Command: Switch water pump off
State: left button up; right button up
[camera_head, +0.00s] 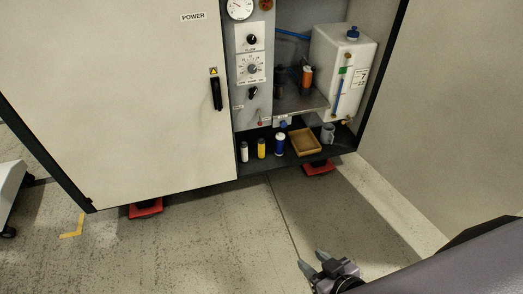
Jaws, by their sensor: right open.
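The water pump cabinet shows a tall grey control panel (240,100) with a gauge (239,9), two dial knobs, and a black switch knob (253,91) below them. A small red-tipped toggle (260,122) sits near the panel's bottom. I cannot tell which of these controls the pump, nor read their settings. A white water tank (340,72) with a blue cap stands to the right of the panel. My right gripper (312,263) is open and empty, low in the view over the floor, well below and in front of the cabinet. My left gripper is out of view.
A closed cabinet door (120,100) marked POWER has a black handle (216,93). Small bottles, a wooden tray (305,142) and a grey mug (327,134) stand on the bottom shelf. Red feet (146,209) stick out below. The floor in front (215,240) is clear.

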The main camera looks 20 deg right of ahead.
aim_at(253, 90)
jog(key=i+l+z, duration=0.15)
jog(key=i+l, duration=0.35)
jog(key=l, duration=0.25)
jog(key=i+l+z, duration=0.1)
jog(key=i+l, duration=0.45)
jog(key=l, duration=0.15)
jog(key=i+l+z, duration=0.15)
jog(key=i+l, duration=0.4)
jog(key=l, duration=0.1)
